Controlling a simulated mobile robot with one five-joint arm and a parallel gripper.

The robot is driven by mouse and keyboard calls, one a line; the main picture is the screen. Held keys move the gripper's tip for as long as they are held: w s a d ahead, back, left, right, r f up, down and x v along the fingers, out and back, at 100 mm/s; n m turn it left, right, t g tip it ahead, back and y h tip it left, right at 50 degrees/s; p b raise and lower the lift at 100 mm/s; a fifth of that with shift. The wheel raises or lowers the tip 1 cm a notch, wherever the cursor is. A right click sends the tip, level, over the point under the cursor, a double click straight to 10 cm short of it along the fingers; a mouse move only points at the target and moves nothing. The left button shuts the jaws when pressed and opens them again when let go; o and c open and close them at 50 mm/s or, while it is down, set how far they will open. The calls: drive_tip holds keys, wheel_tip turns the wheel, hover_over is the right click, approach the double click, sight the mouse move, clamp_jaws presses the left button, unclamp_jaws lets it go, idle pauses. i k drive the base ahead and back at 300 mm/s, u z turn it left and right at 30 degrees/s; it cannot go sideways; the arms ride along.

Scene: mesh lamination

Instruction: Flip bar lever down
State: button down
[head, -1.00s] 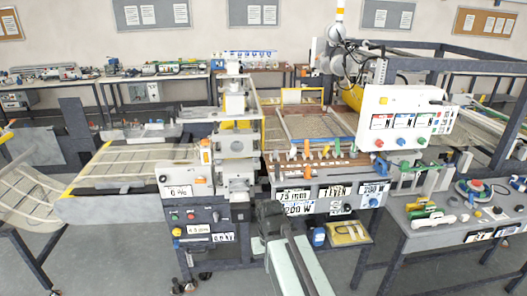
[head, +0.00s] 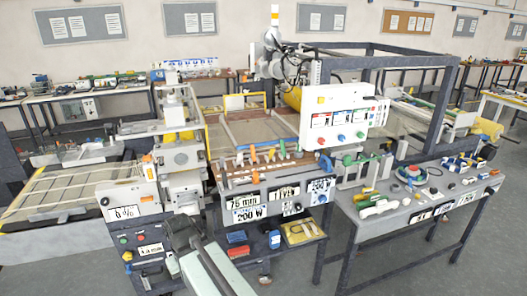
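A row of small coloured levers (head: 268,153), orange, blue and green, stands along the front edge of the machine's bed (head: 236,180) in the head view. I cannot tell which of them, if any, is the bar lever. An orange handle (head: 148,168) also stands upright on the grey press unit (head: 183,155) at left. My folded arm reaches up from the bottom centre, in front of the lower left cabinet. Its dark end (head: 180,228) is well below and in front of the levers and touches none of them. Its fingers cannot be made out.
A white control panel (head: 345,118) stands above the bed at right. A side table (head: 400,215) with tools and small parts is at front right. Blue boxes (head: 237,240) and a yellow tray (head: 303,230) sit on the lower shelf. Open grey floor (head: 440,265) lies at front right.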

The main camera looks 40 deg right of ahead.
sight(271, 155)
drive_tip(key=i, duration=0.85)
drive_tip(key=z, duration=0.05)
